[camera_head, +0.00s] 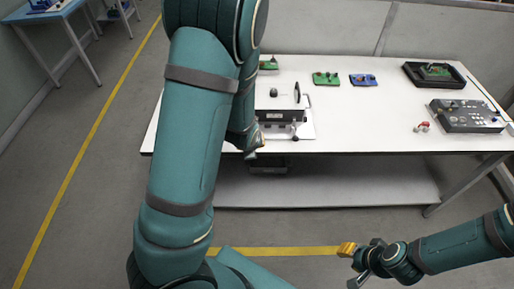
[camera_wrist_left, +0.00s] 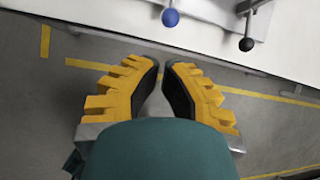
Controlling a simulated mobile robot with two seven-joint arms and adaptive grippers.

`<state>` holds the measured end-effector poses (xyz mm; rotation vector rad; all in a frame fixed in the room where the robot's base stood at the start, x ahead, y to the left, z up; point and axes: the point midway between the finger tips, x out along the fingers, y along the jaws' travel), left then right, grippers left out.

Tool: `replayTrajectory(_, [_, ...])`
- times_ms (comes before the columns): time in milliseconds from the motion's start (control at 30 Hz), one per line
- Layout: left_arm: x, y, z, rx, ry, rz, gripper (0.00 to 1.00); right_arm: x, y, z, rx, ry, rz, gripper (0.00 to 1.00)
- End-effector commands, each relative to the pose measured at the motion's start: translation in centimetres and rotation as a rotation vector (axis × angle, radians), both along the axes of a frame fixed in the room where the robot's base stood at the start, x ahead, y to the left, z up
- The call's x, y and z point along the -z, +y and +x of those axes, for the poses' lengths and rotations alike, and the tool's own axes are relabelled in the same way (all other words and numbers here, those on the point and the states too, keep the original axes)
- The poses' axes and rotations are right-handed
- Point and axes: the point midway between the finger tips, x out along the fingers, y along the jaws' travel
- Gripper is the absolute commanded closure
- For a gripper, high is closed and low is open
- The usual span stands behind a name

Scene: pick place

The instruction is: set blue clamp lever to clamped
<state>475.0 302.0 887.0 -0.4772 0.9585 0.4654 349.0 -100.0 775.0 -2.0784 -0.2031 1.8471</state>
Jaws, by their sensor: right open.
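In the left wrist view, the blue clamp lever shows as a blue ball knob (camera_wrist_left: 170,17) at the top edge, with only a short piece of its shaft in frame. In the head view my left arm hides it. My left gripper (camera_wrist_left: 164,66) has yellow fingers below the knob in the picture, apart from it. Its tips are close together with a narrow gap and nothing visible between them; its opening is unclear. In the head view it is mostly hidden behind the arm. My right gripper (camera_head: 347,250) is open and empty, low in front of the table.
A second lever with a black knob (camera_wrist_left: 246,44) stands right of the blue one. The table's middle is clear.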

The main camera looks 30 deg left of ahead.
Motion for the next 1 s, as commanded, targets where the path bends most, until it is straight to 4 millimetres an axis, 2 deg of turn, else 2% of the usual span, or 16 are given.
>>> replayTrajectory(167, [0.3,0.1,0.1,-0.002,0.001,-0.001,1.0,0.1,0.0,0.0,0.0,0.001,0.0,0.66])
replayTrajectory(267, [1.2,0.2,0.5,-0.003,0.002,0.0,1.0,0.5,0.0,-0.1,-0.002,0.002,0.0,0.66])
replayTrajectory(700, [7.3,1.4,4.0,-0.003,0.002,-0.002,1.0,2.7,0.1,-0.4,-0.008,0.007,0.002,0.66])
replayTrajectory(1000, [8.6,1.6,4.9,-0.002,0.0,-0.002,1.0,3.1,0.0,-0.2,-0.007,0.005,0.001,0.66])
